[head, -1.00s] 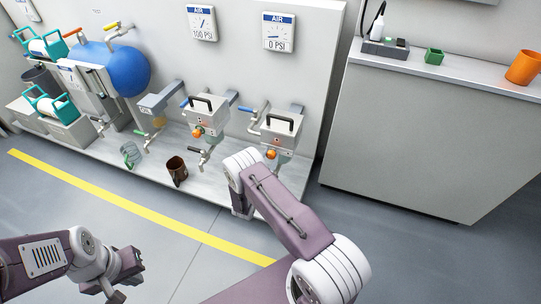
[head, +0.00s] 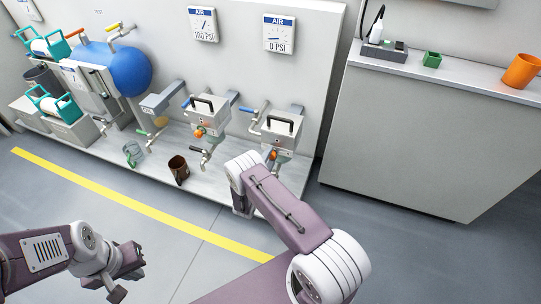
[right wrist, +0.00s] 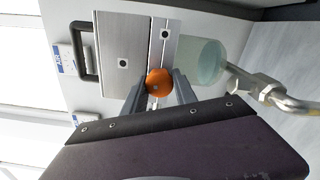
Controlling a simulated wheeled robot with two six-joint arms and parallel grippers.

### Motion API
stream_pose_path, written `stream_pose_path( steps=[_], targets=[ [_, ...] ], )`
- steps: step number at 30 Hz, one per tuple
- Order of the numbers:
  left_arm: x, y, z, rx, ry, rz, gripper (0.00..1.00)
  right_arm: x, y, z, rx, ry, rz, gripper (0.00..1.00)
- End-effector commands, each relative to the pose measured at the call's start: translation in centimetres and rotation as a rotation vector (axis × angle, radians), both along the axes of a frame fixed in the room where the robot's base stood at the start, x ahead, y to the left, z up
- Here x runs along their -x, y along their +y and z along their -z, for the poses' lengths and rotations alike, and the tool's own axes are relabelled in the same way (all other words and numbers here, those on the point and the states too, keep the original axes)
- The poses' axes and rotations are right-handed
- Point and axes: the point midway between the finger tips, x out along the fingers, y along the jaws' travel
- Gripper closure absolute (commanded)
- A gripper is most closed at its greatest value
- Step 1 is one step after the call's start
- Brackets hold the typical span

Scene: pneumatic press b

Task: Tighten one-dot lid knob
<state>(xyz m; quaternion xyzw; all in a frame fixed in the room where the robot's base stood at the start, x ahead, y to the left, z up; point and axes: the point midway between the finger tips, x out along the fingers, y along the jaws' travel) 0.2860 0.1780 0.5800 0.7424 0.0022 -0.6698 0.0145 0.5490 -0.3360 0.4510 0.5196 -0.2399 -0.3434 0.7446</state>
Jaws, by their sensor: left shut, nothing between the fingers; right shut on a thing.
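The right-hand press (head: 281,127) has a grey box-shaped lid with a black handle and a small dark dot; its lid also shows in the right wrist view (right wrist: 124,40). An orange knob (right wrist: 159,81) sits at the lid's front edge. My right gripper (right wrist: 158,88) is shut on this knob, one finger on each side. In the head view my right arm hides most of that gripper and part of the knob (head: 273,155). My left gripper (head: 129,268) is shut and empty, above the floor at lower left, away from the presses.
Another press (head: 206,118) with its own orange knob stands just left. A clear cup (head: 133,154) and a brown cup (head: 178,170) stand on the low platform. Gauges above read 100 PSI (head: 202,24) and 0 PSI (head: 279,34). A counter (head: 400,130) stands at right.

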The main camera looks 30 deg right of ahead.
Motion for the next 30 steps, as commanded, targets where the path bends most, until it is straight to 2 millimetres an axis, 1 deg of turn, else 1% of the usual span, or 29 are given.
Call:
stream_pose_path(
  steps=[12, 26, 27, 28, 29, 30],
  targets=[
    [0.0, 0.0, -0.43, 0.0, 0.0, 0.0, 1.0, 0.16, 0.13, 0.31, -0.085, -0.089, -0.002, 1.0],
    [0.0, 0.0, -0.43, 0.0, 0.0, 0.0, 1.0, 0.17, 0.13, 0.36, -0.091, -0.094, -0.002, 1.0],
    [0.0, 0.0, -0.43, 0.0, 0.0, 0.0, 1.0, 0.17, 0.13, 0.36, -0.091, -0.094, -0.002, 0.58],
    [-0.01, 0.0, -0.43, 0.0, 0.0, 0.0, 1.0, 0.16, 0.12, 0.35, -0.091, -0.094, -0.002, 0.5],
    [-0.01, 0.0, -0.43, 0.0, 0.0, 0.0, 1.0, 0.14, 0.12, 0.32, -0.092, -0.095, -0.001, 0.45],
    [-0.01, 0.0, -0.43, 0.0, 0.0, 0.0, 1.0, 0.13, 0.1, 0.29, -0.091, -0.096, -0.002, 0.45]
  ],
)
